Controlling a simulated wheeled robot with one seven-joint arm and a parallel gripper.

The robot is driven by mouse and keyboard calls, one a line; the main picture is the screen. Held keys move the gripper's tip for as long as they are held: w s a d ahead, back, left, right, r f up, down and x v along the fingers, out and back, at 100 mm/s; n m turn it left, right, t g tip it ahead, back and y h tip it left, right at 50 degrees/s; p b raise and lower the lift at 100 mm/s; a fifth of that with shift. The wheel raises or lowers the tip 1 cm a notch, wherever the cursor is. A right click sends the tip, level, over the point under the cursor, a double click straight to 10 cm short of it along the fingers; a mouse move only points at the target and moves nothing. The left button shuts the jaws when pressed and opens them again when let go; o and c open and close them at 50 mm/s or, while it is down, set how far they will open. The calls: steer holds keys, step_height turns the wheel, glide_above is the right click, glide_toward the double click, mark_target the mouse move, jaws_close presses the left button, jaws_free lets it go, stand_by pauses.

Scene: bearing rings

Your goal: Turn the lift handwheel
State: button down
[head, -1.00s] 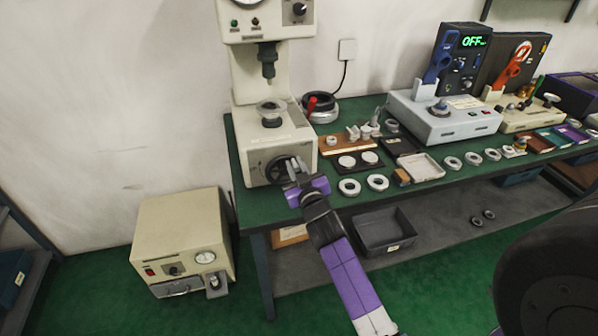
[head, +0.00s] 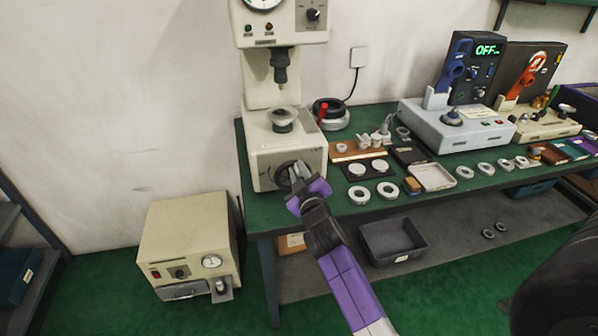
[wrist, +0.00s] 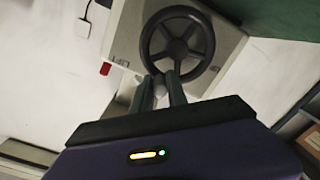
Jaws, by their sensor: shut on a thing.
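The lift handwheel (head: 283,177) is a dark spoked wheel on the front of the cream press (head: 262,160) at the left end of the bench. It shows whole in the wrist view (wrist: 178,48), with its hub and spokes clear. My gripper (head: 296,173) reaches it from the front right and partly covers it in the head view. In the wrist view my gripper's fingers (wrist: 164,82) are shut on the handwheel at its near rim. The exact contact between the fingertips is hard to make out.
A ring sits on the press stage (head: 283,114) under the spindle (head: 280,68). Loose rings (head: 359,195) and a white tray (head: 432,177) lie right of the press on the green bench. A beige box (head: 188,240) stands on the floor at left.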

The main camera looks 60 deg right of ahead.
steer(key=shift+w+a, duration=0.1)
steer(key=c, duration=1.3)
jaws_free()
steer(key=b+v, duration=0.1)
steer(key=v, duration=0.6)
steer(key=shift+f+b, duration=0.15)
steer(key=shift+b, duration=0.2)
steer(key=shift+s+a, duration=0.3)
